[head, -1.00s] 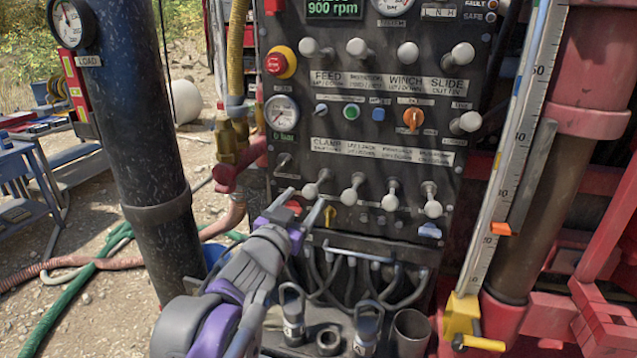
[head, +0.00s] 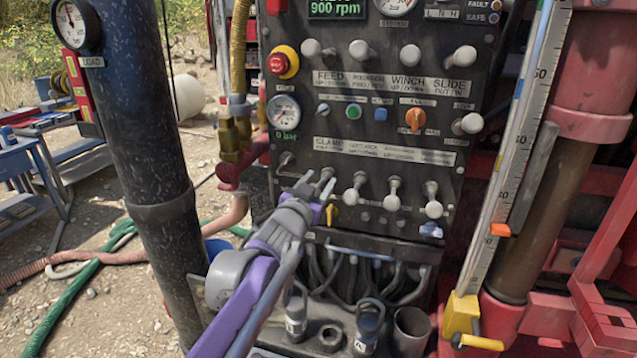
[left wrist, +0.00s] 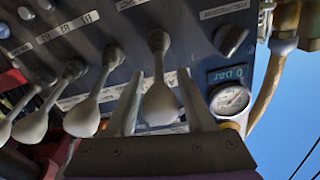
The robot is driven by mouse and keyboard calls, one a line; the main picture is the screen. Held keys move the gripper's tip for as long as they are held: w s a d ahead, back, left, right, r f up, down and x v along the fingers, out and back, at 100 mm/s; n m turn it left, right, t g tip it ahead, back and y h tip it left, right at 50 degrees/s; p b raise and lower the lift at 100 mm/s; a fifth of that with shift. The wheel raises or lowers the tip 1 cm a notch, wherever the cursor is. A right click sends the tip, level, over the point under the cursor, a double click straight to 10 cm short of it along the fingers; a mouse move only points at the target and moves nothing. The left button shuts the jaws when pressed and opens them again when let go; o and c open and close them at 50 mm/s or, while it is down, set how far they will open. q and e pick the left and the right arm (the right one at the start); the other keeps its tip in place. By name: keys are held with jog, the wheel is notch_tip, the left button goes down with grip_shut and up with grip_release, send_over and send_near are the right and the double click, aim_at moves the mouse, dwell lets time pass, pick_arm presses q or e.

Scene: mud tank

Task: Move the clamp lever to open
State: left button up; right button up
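The clamp lever (left wrist: 160,95) has a pale rounded knob on a thin stem, at the left end of the lower lever row. In the left wrist view it stands between the two fingers of my left gripper (left wrist: 162,108), with gaps visible on both sides. The gripper is open. In the head view my left gripper (head: 318,186) reaches up to this lever from below left and hides most of it. The CLAMP label (head: 330,143) is above it on the dark control panel (head: 300,228). My right gripper is not in view.
Similar levers stand close to the right, the nearest being this one (head: 354,195). A pressure gauge (head: 284,112) reading 0 bar and a red stop button (head: 279,64) are above. A thick dark column (head: 150,170) stands left of the panel. Hoses run below.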

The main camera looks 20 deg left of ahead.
pick_arm(q)
grip_shut()
dwell(1.1)
